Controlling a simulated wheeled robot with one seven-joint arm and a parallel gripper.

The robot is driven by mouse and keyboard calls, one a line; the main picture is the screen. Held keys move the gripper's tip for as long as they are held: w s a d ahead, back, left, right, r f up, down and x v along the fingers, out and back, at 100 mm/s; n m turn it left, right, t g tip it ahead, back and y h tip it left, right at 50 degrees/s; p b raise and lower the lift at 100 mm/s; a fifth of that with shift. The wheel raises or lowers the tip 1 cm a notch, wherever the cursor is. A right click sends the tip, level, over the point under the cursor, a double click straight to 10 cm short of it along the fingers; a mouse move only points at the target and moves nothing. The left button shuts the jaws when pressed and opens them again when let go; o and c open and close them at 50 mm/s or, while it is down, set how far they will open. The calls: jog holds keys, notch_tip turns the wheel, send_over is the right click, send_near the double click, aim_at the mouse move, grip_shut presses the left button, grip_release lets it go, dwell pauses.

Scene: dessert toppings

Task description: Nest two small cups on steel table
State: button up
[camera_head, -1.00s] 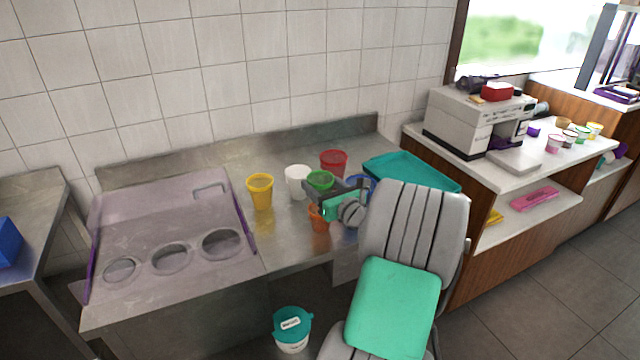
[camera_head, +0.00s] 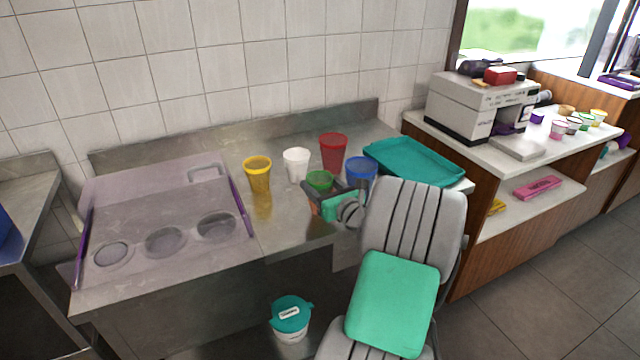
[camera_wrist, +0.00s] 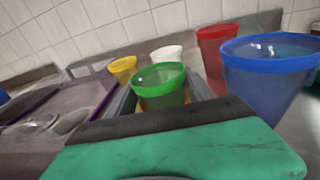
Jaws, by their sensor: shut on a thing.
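My gripper (camera_head: 322,190) is shut on the green cup (camera_head: 320,180), held upright over the right part of the steel table (camera_head: 285,225). The green cup also shows between the fingers in the wrist view (camera_wrist: 160,88). An orange cup (camera_head: 314,208) is directly below it, mostly hidden by my gripper. In the wrist view, orange (camera_wrist: 150,103) shows just under the green rim. The green cup appears to be at or inside the orange cup's mouth, but I cannot tell how deep.
Yellow (camera_head: 258,175), white (camera_head: 296,165), red (camera_head: 333,152) and blue (camera_head: 360,170) cups stand close behind and beside my gripper. A teal tray (camera_head: 415,160) lies to the right. The clear-covered counter section (camera_head: 150,215) is at the left.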

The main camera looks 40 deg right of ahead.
jog(key=o, duration=1.4)
notch_tip(320, 180, up, 9)
jog(key=p, duration=1)
